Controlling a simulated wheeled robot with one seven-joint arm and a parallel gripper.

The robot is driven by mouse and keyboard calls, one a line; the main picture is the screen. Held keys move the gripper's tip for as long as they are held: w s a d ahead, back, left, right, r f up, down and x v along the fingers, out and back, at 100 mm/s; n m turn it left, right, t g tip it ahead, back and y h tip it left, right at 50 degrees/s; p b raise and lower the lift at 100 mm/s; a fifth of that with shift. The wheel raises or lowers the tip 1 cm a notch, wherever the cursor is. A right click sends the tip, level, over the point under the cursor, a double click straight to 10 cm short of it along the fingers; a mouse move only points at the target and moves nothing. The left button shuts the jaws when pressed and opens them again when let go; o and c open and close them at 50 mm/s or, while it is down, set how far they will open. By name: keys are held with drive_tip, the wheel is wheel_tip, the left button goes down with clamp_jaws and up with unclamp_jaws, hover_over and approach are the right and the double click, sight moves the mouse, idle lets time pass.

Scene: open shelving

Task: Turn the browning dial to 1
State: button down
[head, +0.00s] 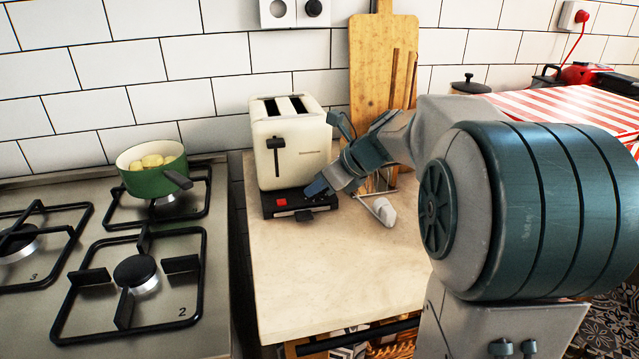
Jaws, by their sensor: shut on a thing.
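The cream toaster (297,150) stands upright at the back left of the counter, with two slots on top and a black lever (275,144) on its front end. Its black base (270,211) carries a red button (282,202). My gripper (310,195) reaches in from the right, low at the right side of the base. It is shut on the browning dial, which my fingers hide, so its setting cannot be read.
A stove with a green pot (150,179) is on the left. Wooden boards (378,62) lean on the tiled wall behind my arm. A small white-ended object (384,211) lies right of the toaster. The counter front (310,290) is clear.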

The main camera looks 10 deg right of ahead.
drive_tip(key=c, duration=1.5)
unclamp_jaws()
